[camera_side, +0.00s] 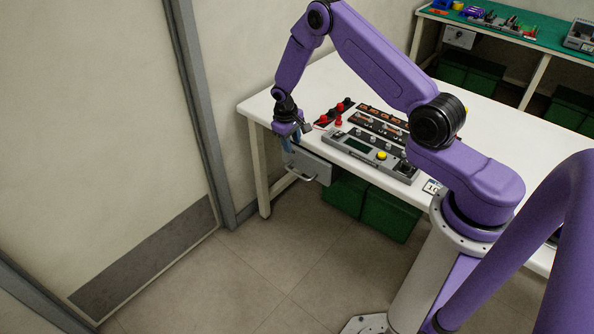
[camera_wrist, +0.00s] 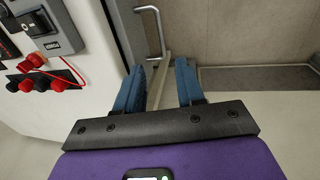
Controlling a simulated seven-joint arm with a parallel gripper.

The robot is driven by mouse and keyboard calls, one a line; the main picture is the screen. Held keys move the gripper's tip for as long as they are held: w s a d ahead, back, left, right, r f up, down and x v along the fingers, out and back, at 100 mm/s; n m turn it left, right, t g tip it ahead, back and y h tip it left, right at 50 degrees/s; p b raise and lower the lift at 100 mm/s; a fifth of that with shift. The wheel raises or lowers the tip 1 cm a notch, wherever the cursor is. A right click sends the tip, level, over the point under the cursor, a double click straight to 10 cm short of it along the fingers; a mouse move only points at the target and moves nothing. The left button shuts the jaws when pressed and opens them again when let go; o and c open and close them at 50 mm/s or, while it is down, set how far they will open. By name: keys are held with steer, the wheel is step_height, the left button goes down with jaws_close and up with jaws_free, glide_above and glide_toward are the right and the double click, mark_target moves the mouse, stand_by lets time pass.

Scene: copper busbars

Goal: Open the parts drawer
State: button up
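The parts drawer (camera_side: 318,166) is a grey box under the front edge of the white table, near its left end. Its pale bar handle (camera_side: 301,177) stands out from the front; no open inside shows. My gripper (camera_side: 291,143) is at the table's front edge, above and slightly left of the handle, partly covering the drawer's upper left. In the wrist view, my gripper (camera_wrist: 160,65) is open, its two blue fingers apart with nothing between them. The handle (camera_wrist: 162,30) lies ahead of the fingertips, in line with the gap. Contact is not visible.
A control box (camera_side: 370,153) and red knobs (camera_side: 338,120) sit on the white table (camera_side: 330,75) near my gripper. Green bins (camera_side: 390,212) stand below, right of the drawer. The floor (camera_side: 270,265) in front of the drawer is clear.

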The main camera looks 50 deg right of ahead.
mark_target(297, 174)
steer(key=d+f, duration=0.1)
steer(key=f, duration=0.9)
steer(key=d+f, duration=0.1)
steer(key=f, duration=0.3)
steer(key=shift+d+f, duration=0.35)
steer(key=shift+f, duration=0.05)
jaws_close()
